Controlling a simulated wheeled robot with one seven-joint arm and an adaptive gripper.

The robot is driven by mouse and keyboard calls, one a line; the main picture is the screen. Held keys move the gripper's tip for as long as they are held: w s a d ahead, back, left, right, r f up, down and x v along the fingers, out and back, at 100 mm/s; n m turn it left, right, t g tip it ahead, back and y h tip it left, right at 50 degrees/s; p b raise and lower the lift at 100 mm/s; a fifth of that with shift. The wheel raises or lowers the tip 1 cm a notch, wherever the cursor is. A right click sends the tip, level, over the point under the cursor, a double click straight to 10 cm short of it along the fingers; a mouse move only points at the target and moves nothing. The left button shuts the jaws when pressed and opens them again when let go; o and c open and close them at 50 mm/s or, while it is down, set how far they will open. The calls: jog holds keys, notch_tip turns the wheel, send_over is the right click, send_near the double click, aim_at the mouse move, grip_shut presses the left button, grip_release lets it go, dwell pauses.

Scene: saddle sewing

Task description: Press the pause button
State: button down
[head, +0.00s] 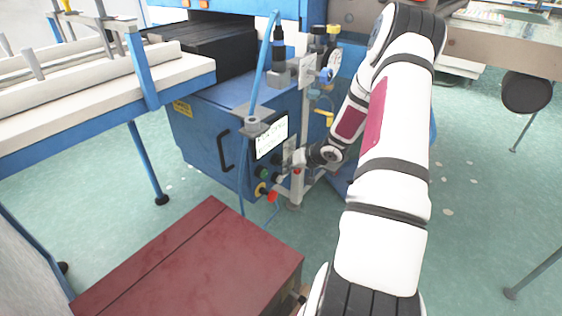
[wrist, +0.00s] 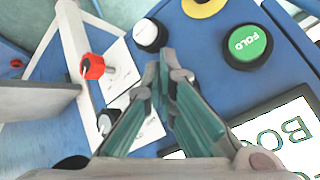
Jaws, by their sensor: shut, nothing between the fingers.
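My gripper (wrist: 170,66) is shut and empty, its tips pointing at the blue control panel (wrist: 205,50) of the machine. In the wrist view a white round button with a black collar (wrist: 150,34) lies just beyond the fingertips, slightly left. A green button (wrist: 246,45) marked FOLD, upside down, is to the right. I cannot read a pause label on any button, and I cannot tell whether the tips touch the white one. In the head view my gripper (head: 290,172) is beside the panel, near the green button (head: 262,173).
A lit screen (head: 272,138) sits above the buttons. A yellow part (wrist: 203,6) is at the wrist view's top edge, and a red knob (wrist: 92,67) stands out at left. A dark red box (head: 195,265) stands in front. A white-topped table (head: 100,95) is at left.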

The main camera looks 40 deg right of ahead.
jog(key=shift+w+p, duration=0.4)
jog(key=shift+w, duration=0.3)
dwell(1.1)
jog(key=shift+s+d+p, duration=0.1)
jog(key=shift+s+p, duration=0.4)
jog(key=shift+s, duration=0.5)
jog(key=s, duration=0.1)
jog(key=s+p, duration=0.1)
jog(key=s, duration=0.1)
jog(key=s+p, duration=0.1)
jog(key=s, duration=0.1)
jog(key=shift+d, duration=0.3)
dwell(0.7)
